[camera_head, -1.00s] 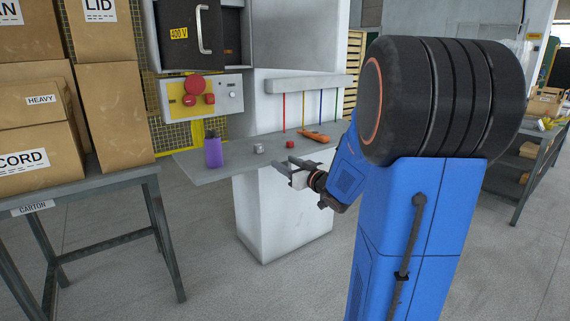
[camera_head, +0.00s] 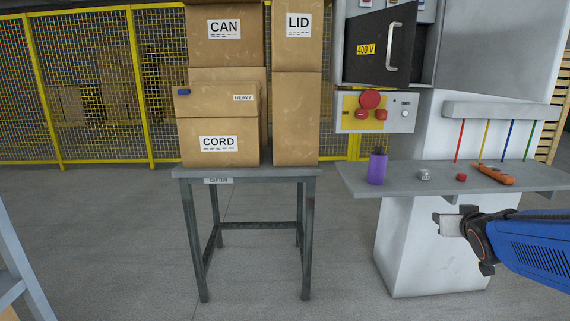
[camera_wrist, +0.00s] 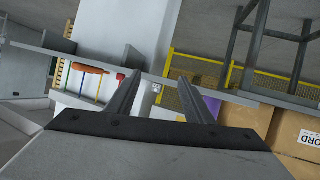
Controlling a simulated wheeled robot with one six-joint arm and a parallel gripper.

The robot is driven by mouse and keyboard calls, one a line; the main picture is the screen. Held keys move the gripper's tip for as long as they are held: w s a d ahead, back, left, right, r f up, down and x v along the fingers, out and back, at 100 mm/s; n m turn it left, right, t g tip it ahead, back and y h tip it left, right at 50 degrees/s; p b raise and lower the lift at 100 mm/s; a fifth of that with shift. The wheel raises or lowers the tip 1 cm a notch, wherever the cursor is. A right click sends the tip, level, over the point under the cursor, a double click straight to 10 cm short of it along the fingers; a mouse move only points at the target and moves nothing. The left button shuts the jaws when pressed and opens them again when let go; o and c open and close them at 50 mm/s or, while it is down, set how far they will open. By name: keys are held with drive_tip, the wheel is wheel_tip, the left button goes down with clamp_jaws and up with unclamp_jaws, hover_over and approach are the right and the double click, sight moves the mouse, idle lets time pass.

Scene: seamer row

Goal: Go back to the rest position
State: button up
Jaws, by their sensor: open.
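My gripper (camera_head: 447,224) is at the right in the head view, in front of the grey shelf's white pedestal and below the shelf top. It points left. In the wrist view my gripper (camera_wrist: 159,84) has its two fingers apart with nothing between them. The blue arm behind it runs off the right edge of the head view.
The grey shelf (camera_head: 400,186) holds a purple container (camera_head: 377,168), a small metal piece (camera_head: 425,175), a red piece (camera_head: 461,177) and an orange tool (camera_head: 494,174). A table (camera_head: 248,173) with stacked cartons (camera_head: 218,142) stands left. Floor between them is clear.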

drive_tip(key=s+a+f+g+y, duration=0.1)
drive_tip(key=s+a+f+g, duration=0.1)
drive_tip(key=s+a, duration=0.3)
drive_tip(key=s+a+f+n+g+y, duration=0.1)
drive_tip(key=s+a+f+g, duration=0.2)
drive_tip(key=s, duration=0.9)
drive_tip(key=s+a+f+g+y, duration=0.2)
drive_tip(key=s+a+f+g, duration=0.1)
drive_tip(key=s+a, duration=0.5)
drive_tip(key=shift+s+a+f+n, duration=0.15)
drive_tip(key=shift+s+a+n, duration=0.2)
drive_tip(key=shift+s, duration=0.3)
drive_tip(key=shift+d, duration=0.15)
